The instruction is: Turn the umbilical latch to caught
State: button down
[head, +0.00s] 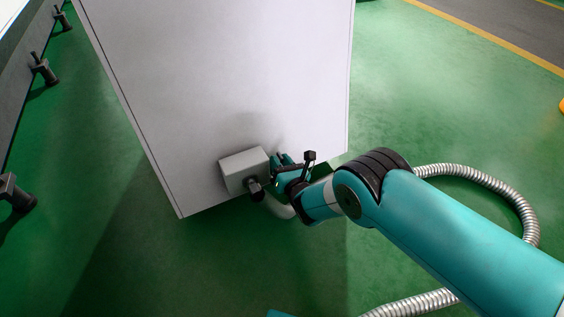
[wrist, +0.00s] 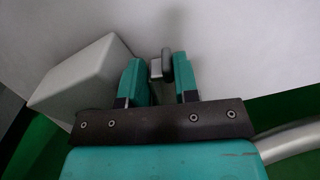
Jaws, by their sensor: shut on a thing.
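The umbilical latch (wrist: 168,66) shows in the wrist view as a small dark lever beside a light grey block, against the white cabinet panel. My gripper (wrist: 158,66) has its two teal fingers on either side of it and is shut on the latch. In the head view my gripper (head: 282,161) is at the lower panel, just right of a grey box (head: 242,166), and the latch is hidden or too small to make out. The grey box also shows at the left in the wrist view (wrist: 85,80). The latch's exact angle is hard to tell.
A dark plug (head: 255,189) sits on the grey box's front, with a pale hose (head: 281,208) running from it under my wrist. The white cabinet (head: 220,70) stands behind. A ribbed metal hose (head: 500,190) loops over the green floor at right. Floor at left is mostly clear.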

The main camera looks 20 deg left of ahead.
jog(key=shift+d, duration=0.15)
dwell(0.4)
jog(key=c, duration=1)
grip_release()
jog(key=shift+o, duration=0.4)
jog(key=shift+s+a+r, duration=0.1)
jog(key=shift+a+r, duration=0.1)
jog(key=shift+a, duration=0.2)
